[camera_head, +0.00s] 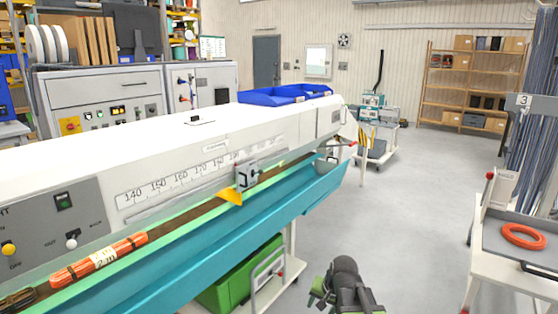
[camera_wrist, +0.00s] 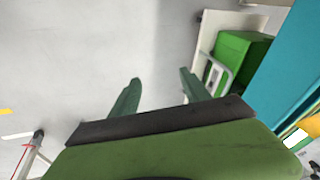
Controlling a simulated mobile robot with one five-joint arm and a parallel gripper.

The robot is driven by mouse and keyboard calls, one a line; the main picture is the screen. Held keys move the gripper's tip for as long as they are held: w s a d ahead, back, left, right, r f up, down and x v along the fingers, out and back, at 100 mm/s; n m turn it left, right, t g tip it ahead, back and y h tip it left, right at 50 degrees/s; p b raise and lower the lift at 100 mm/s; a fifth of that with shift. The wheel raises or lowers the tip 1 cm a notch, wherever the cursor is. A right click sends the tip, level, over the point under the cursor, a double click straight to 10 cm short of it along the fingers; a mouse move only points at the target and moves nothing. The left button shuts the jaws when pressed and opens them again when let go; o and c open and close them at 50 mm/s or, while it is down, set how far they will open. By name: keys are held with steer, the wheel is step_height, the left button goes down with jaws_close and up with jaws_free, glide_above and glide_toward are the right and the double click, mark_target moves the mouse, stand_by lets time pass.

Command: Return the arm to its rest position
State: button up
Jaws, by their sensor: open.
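My arm shows at the bottom of the head view, low over the floor to the right of the long machine. In the wrist view my gripper (camera_wrist: 158,92) is open, with its two green fingers apart and only grey floor between them. It holds nothing. The fingertips cannot be made out in the head view.
The long machine (camera_head: 170,160) fills the left, with an orange bundle (camera_head: 98,260) in its trough. A green bin (camera_head: 240,277) on a cart stands close to my arm and also shows in the wrist view (camera_wrist: 238,62). A cart (camera_head: 510,262) with an orange ring (camera_head: 523,236) stands right. Middle floor is clear.

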steer(key=s+d+n+g+h, duration=0.25)
steer(key=s+n+g, duration=0.2)
steer(key=s, duration=0.65)
step_height(320, 180, up, 14)
steer(key=p, duration=1.5)
steer(key=shift+d+t+y+p, duration=0.3)
steer(key=shift+t+y, duration=0.15)
steer(key=shift+w, duration=0.1)
